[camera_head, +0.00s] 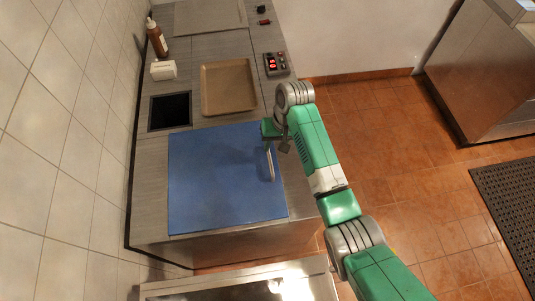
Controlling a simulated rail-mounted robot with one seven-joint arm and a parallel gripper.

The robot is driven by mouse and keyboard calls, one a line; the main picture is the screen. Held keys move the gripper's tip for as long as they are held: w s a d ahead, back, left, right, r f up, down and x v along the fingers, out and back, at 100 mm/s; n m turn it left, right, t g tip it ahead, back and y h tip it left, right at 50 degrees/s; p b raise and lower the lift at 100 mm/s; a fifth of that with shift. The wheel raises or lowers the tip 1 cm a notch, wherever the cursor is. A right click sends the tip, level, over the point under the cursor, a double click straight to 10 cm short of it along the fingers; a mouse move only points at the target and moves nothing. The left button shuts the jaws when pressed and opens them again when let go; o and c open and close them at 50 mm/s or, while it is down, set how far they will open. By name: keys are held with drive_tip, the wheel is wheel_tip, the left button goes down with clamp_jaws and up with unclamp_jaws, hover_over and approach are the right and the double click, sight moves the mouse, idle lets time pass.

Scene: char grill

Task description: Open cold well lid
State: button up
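A flat blue panel (215,187) lies level on the near part of the counter. It looks like the cold well lid, closed, though I cannot be sure. A slim pale bar (271,164), like a handle, runs along its right side. My gripper (272,140) is over the panel's upper right edge, close to the bar's far end. My wrist partly hides the fingers, so I cannot tell whether they are open or shut, or whether they touch the bar.
A brown tray (229,87) and a dark square opening (170,111) lie beyond the panel. A bottle (157,38), a white block (163,70) and a red-lit timer (276,64) stand farther back. Tiled wall (65,130) borders the left; open floor (390,135) is right.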

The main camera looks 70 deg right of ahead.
sight(270, 157)
drive_tip(key=f, duration=0.3)
drive_tip(key=w+f, duration=0.1)
drive_tip(key=f, duration=0.1)
drive_tip(key=shift+a+f+b, duration=0.3)
drive_tip(key=shift+a, duration=0.05)
clamp_jaws()
